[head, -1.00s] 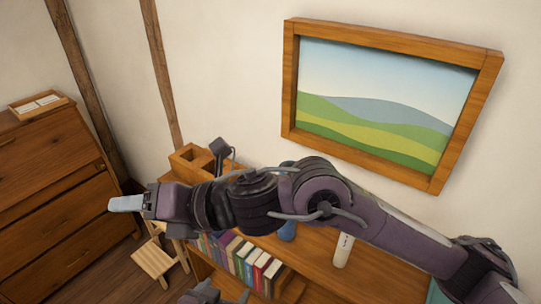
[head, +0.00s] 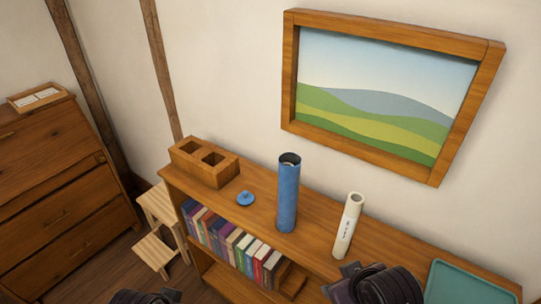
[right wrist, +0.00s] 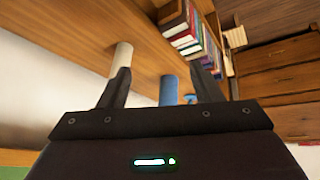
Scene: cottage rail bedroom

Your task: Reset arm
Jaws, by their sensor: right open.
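My right gripper (right wrist: 162,78) is open and empty in the right wrist view, its two dark fingers spread apart. In the head view, only dark links of my right arm show at the bottom right, in front of the shelf. A small dark part of my left arm shows at the bottom left edge; my left gripper is out of view.
Books (head: 232,243) fill a lower shelf. A stepped stool (head: 153,254) and a drawer chest (head: 55,190) stand left.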

